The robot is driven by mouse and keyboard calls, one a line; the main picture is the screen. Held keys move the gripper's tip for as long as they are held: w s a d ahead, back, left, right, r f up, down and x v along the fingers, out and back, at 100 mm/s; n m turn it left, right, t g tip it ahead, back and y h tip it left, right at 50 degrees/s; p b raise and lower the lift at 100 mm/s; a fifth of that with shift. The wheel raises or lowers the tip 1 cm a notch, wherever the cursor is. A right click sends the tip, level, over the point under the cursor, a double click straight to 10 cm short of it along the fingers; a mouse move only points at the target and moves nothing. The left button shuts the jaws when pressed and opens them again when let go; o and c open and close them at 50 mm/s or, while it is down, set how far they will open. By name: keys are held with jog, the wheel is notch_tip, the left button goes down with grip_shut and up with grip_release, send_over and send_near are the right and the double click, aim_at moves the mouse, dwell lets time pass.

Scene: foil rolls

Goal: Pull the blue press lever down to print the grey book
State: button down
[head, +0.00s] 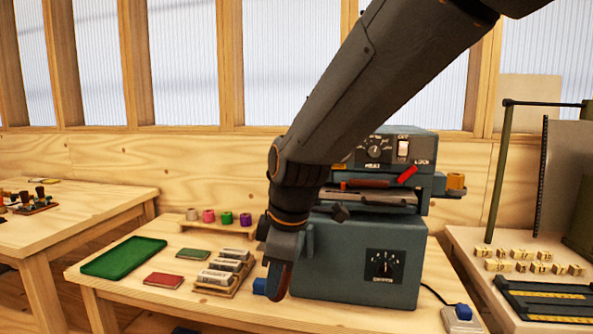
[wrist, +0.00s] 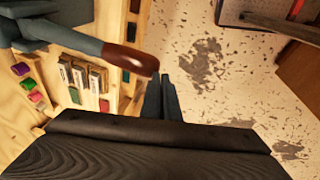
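The press (head: 355,255) is a blue-grey machine with a dial, on the wooden table. In the wrist view its blue-grey lever (wrist: 75,40) ends in a brown-red grip (wrist: 130,58). In the head view the grip (head: 279,282) shows low beside the press's left front; my arm hides much of the lever. I cannot make out a grey book.
A green tray (head: 124,256), a red book (head: 163,280), a green book (head: 193,254) and a type rack (head: 222,272) lie left of the press. Coloured spools (head: 209,216) stand behind. A second table (head: 470,240) stands at the right. Speckled floor (wrist: 205,65) lies below the gripper.

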jog(key=shift+s+d+f, duration=0.1)
jog(key=shift+s+f, duration=0.1)
jog(key=shift+f, duration=0.25)
jog(key=shift+s+d+f, duration=0.1)
jog(key=shift+s+f, duration=0.1)
jog(key=shift+f, duration=0.25)
dwell(0.8)
jog(key=shift+a+r, duration=0.1)
jog(key=s+r+p, duration=0.2)
jog(key=s+r, duration=0.5)
jog(key=r, duration=0.5)
jog(key=shift+s+a, duration=0.3)
jog(key=shift+s, duration=0.1)
dwell(0.9)
jog(key=s+d+f+m+g+h, duration=0.1)
jog(key=s+d+f+m, duration=0.1)
jog(key=d+f+m, duration=0.6)
jog(key=s+d+f+m+g+h, duration=0.1)
jog(key=d+f+m, duration=0.7)
jog(key=d+f, duration=0.5)
jog(key=shift+s+d+m, duration=0.4)
jog(key=shift+d, duration=0.1)
